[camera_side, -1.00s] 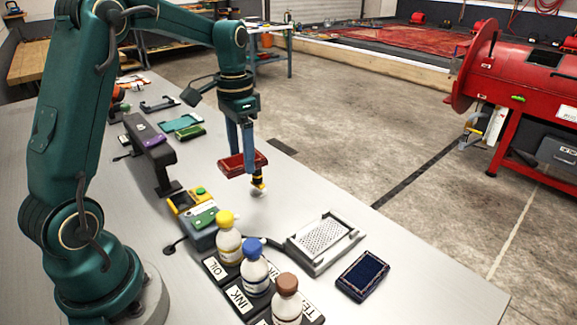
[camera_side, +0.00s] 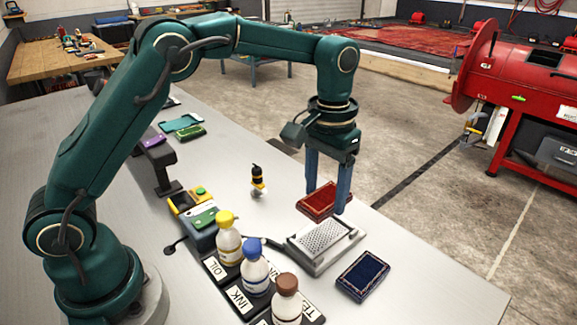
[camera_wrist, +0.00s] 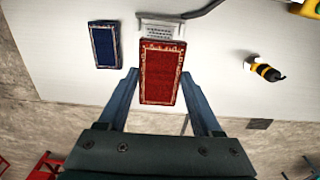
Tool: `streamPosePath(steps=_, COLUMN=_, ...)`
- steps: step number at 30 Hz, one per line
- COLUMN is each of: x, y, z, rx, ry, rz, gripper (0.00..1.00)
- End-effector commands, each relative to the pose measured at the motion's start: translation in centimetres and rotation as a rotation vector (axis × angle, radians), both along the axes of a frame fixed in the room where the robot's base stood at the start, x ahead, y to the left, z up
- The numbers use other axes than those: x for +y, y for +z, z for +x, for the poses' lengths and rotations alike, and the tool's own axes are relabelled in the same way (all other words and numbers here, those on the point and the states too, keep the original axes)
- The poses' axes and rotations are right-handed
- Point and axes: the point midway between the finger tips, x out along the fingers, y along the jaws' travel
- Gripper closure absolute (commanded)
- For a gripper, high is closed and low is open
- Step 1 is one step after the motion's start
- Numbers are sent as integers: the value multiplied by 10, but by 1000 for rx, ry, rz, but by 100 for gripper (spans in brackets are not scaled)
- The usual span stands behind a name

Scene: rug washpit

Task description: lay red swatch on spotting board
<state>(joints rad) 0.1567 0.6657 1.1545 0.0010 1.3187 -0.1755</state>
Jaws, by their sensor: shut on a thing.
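The red swatch (camera_side: 317,201) is a flat dark-red rug piece with a pale patterned border. My gripper (camera_side: 327,200) is shut on it and holds it behind the spotting board, apparently above the table. The spotting board (camera_side: 325,240) is a light grey tray with a perforated plate, and it looks bare in the side view. In the wrist view the red swatch (camera_wrist: 161,75) lies between the two blue fingers of my gripper (camera_wrist: 160,85). There it hides part of the spotting board (camera_wrist: 158,27), whose perforated end shows past it.
A blue swatch (camera_side: 363,276) lies right of the board; it also shows in the wrist view (camera_wrist: 105,45). Capped bottles (camera_side: 229,240) stand in a labelled rack at the front. A yellow-and-black tool (camera_side: 258,181) stands on the table to the left. The table edge is close behind.

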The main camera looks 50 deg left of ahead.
Motion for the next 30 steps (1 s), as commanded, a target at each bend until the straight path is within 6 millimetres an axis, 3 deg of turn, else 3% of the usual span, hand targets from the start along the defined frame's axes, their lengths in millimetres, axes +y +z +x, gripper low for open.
streamPosePath(steps=8, x=-6, y=-13, z=-2, rx=6, ry=-19, rz=1, gripper=89)
streamPosePath(steps=21, x=-5, y=-51, z=-2, rx=5, ry=-19, rz=1, gripper=89)
streamPosePath(steps=30, x=-5, y=-59, z=-2, rx=3, ry=-19, rz=0, gripper=89)
